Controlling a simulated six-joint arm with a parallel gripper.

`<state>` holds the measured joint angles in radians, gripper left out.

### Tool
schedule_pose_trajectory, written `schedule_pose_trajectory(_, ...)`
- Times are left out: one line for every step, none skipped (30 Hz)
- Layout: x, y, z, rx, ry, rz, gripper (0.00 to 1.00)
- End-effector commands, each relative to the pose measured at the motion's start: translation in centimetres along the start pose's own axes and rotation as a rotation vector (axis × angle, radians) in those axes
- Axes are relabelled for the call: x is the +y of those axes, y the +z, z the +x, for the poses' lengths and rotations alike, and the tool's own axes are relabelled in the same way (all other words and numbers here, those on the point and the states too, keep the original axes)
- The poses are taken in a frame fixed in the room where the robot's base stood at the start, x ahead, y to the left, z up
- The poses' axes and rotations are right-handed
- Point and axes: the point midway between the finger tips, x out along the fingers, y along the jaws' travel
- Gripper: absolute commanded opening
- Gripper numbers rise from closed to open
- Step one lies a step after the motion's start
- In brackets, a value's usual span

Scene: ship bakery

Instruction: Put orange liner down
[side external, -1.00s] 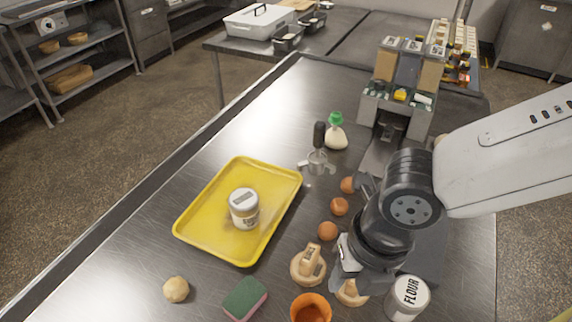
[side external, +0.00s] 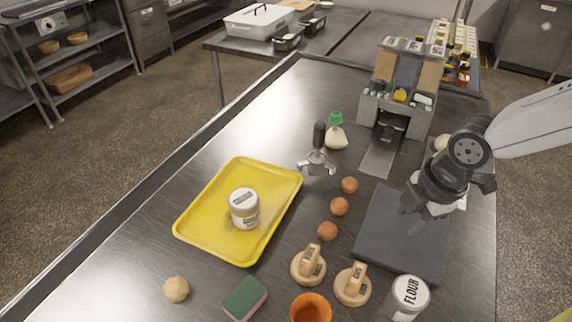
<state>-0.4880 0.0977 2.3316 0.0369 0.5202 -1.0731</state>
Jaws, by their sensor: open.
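The orange liner (side external: 311,308) is a small orange cup standing on the metal table at the bottom edge of the picture. Its lower part is cut off by the frame. My gripper (side external: 419,222) is above the dark slab (side external: 385,240) on the right side of the table, well apart from the liner. My gripper is open, and I see nothing held in it. The fingertips are small and partly blurred against the slab.
Two wooden presses (side external: 309,266) and a flour canister (side external: 408,297) stand near the liner. A green sponge (side external: 246,298) lies left of it. A yellow tray (side external: 190,235) holds a white jar (side external: 243,208). Three brown eggs (side external: 339,207) lie mid-table. A dispenser (side external: 397,85) stands at the back.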

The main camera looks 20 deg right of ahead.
Motion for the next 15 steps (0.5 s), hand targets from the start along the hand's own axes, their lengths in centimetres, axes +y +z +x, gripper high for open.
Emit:
schedule_pose_trajectory(0.2, 1.5, 0.1, -0.007, 0.007, 0.109, 0.40)
schedule_pose_trajectory(0.4, 2.2, 0.1, -0.010, 0.012, 0.174, 0.40)
schedule_pose_trajectory(0.5, 3.2, 0.1, -0.013, 0.019, 0.263, 0.40)
schedule_pose_trajectory(0.6, 4.0, 0.2, -0.016, 0.024, 0.331, 0.40)
schedule_pose_trajectory(0.6, 4.8, 0.2, -0.019, 0.029, 0.396, 0.40)
schedule_pose_trajectory(0.7, 5.8, 0.2, -0.021, 0.036, 0.485, 0.40)
schedule_pose_trajectory(0.6, 6.5, 0.3, -0.023, 0.041, 0.552, 0.40)
schedule_pose_trajectory(0.6, 7.3, 0.3, -0.025, 0.047, 0.618, 0.40)
schedule_pose_trajectory(0.6, 8.3, 0.3, -0.027, 0.055, 0.706, 0.40)
schedule_pose_trajectory(0.5, 9.0, 0.3, -0.028, 0.061, 0.773, 0.40)
schedule_pose_trajectory(0.5, 9.7, 0.3, -0.029, 0.068, 0.838, 0.40)
schedule_pose_trajectory(0.3, 10.7, 0.4, -0.030, 0.075, 0.926, 0.40)
schedule_pose_trajectory(0.2, 11.3, 0.4, -0.031, 0.081, 0.991, 0.40)
schedule_pose_trajectory(0.1, 12.0, 0.4, -0.031, 0.088, 1.053, 0.40)
schedule_pose_trajectory(-0.1, 12.8, 0.4, -0.031, 0.096, 1.131, 0.40)
